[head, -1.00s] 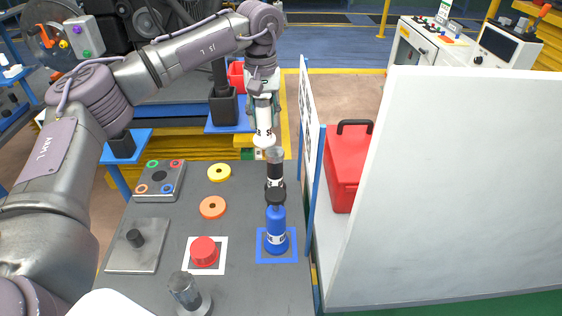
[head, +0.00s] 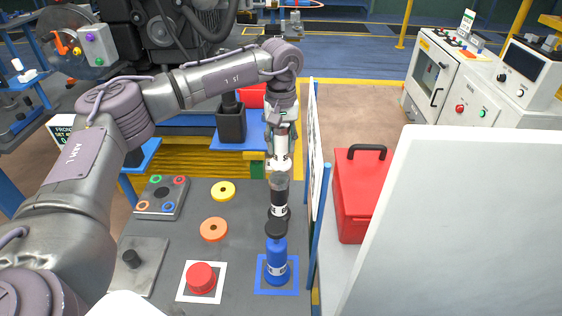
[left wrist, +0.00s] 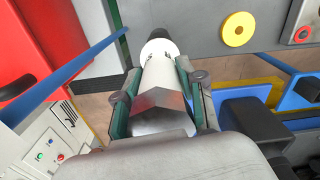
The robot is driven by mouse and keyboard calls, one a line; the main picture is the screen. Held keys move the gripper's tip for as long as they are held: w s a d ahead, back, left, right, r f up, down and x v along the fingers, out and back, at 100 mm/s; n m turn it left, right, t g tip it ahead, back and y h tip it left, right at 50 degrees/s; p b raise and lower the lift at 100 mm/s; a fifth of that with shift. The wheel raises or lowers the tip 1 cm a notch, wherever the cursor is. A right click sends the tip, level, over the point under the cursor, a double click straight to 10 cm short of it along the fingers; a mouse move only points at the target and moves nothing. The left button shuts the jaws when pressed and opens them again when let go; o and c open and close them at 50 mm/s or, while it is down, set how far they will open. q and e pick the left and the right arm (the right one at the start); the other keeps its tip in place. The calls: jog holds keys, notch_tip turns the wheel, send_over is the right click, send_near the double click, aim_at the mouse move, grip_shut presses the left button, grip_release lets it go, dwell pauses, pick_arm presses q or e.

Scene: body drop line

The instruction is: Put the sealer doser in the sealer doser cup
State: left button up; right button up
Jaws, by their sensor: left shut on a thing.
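My left gripper (head: 279,150) is shut on a white cylinder with dark markings, which I take to be the sealer doser (head: 281,152). It hangs about upright beyond the table's far right corner. In the left wrist view the doser (left wrist: 158,75) lies between the green-edged fingers (left wrist: 155,95). A dark square cup (head: 231,124) on a blue stand, left of the gripper, may be the sealer doser cup; its inside is not clear. My right gripper is not in view.
A dark bottle (head: 279,188) and a black-capped blue bottle (head: 277,256) stand at the table's right edge, below the gripper in the picture. A narrow upright panel (head: 317,150) is close on the right. A red toolbox (head: 362,200) stands beyond it. Yellow (head: 223,183) and orange rings lie on the table.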

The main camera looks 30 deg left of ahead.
aim_at(281, 159)
pick_arm(q)
notch_tip(281, 159, down, 4)
jog(key=shift+f+p, duration=0.2)
jog(key=shift+p, duration=0.4)
jog(key=shift+f, duration=0.4)
jog(key=o, duration=1.1)
jog(key=shift+r, duration=0.1)
jog(key=shift+c, duration=0.2)
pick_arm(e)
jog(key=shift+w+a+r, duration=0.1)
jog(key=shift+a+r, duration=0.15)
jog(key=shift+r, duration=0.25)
pick_arm(q)
jog(key=r, duration=0.1)
jog(key=r+b, duration=0.1)
jog(key=r, duration=0.1)
jog(key=r+b, duration=0.1)
jog(key=r, duration=0.1)
jog(key=shift+s, duration=0.25)
notch_tip(281, 159, up, 8)
jog(key=shift+b, duration=0.4)
jog(key=shift+s+r, duration=0.1)
jog(key=shift+r, duration=0.25)
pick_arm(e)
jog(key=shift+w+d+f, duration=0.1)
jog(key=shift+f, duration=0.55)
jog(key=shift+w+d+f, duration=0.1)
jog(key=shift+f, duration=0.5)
